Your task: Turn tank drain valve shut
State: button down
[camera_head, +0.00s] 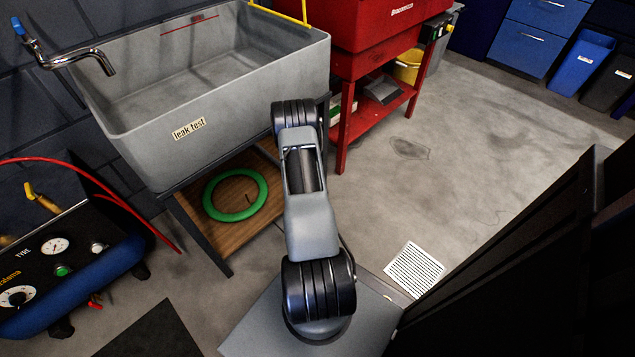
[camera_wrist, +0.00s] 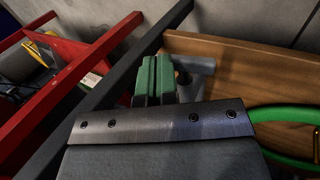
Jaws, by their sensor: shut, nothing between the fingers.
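The grey tank (camera_head: 265,105) marked "leak test" stands on a dark frame in the head view. In the wrist view, my gripper (camera_wrist: 153,66) has its green fingers closed together with nothing between them. A grey pipe-like fitting (camera_wrist: 200,64) with a downward part shows just right of the fingertips; I cannot tell whether it is the drain valve or whether they touch it. In the head view my arm hides the gripper. A small red fitting (camera_head: 95,301) sits low on the blue compressor; I cannot tell what it is.
A dark frame leg (camera_wrist: 125,58) runs close left of the fingers. A wooden shelf (camera_head: 212,229) under the tank carries a green ring (camera_head: 209,200). A red stand (camera_head: 346,110) is right of the tank. The floor (camera_head: 460,150) at right is open.

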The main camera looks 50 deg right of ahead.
jog(key=shift+s+d+f+b, duration=0.1)
jog(key=shift+d+b, duration=0.25)
jog(key=shift+b, duration=0.7)
jog(key=p+v, duration=0.3)
jog(key=v, duration=1.1)
jog(key=shift+a, duration=0.45)
jog(key=shift+f, duration=0.15)
